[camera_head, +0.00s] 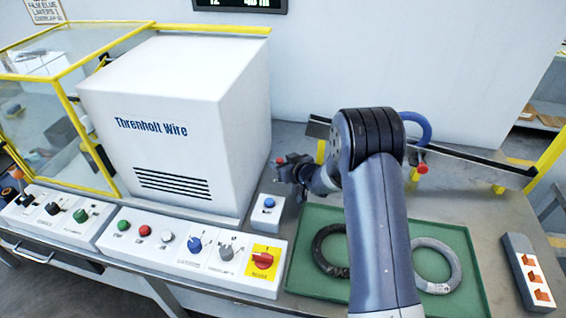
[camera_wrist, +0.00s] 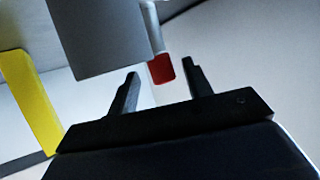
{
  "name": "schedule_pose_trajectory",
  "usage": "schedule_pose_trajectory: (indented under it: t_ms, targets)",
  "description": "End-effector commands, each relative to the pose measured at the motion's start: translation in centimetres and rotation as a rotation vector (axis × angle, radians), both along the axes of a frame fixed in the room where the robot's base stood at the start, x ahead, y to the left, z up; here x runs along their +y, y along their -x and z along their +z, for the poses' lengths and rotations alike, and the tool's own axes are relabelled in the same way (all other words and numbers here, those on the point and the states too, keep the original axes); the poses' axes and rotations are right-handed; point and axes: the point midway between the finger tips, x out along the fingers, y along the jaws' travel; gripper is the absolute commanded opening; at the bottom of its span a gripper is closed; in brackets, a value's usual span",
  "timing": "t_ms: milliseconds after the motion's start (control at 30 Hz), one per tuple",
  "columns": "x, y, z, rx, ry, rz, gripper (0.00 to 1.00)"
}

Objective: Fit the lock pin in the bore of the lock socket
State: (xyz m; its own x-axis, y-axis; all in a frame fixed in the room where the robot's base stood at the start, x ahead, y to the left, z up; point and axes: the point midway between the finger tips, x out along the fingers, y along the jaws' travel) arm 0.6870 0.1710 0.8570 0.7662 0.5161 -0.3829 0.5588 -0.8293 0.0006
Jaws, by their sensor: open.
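My gripper (camera_head: 284,171) is open at the right side of the white cabinet. In the wrist view a red-ended rod (camera_wrist: 162,68), which looks like the lock pin, shows between the two spread fingers of my gripper (camera_wrist: 162,78). I cannot tell whether the fingers touch it. Its pale shaft runs up beside a grey block (camera_wrist: 98,38), which may be the lock socket; no bore shows. In the head view a small red spot (camera_head: 281,160) shows at my gripper. Another red knob (camera_head: 421,168) is at the dark rail, right of my arm.
The white cabinet (camera_head: 180,110) stands left of my gripper. A small box with a blue button (camera_head: 267,207) is below it. A green tray (camera_head: 389,300) holds a black coil (camera_head: 322,255) and a grey coil (camera_head: 452,268). The dark rail (camera_head: 470,158) with yellow posts is behind.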

Motion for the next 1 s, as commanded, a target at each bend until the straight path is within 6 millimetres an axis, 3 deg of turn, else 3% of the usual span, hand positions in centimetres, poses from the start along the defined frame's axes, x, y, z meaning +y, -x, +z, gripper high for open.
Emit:
schedule_pose_trajectory:
  t_ms: [267,700,1000]
  targets:
    - [-0.7,0.9,0.5,-0.001,0.000,-0.001,0.48]
    - [-4.6,6.7,3.4,-0.001,0.000,-0.002,0.48]
    - [-5.6,8.3,4.1,0.000,0.000,0.000,0.48]
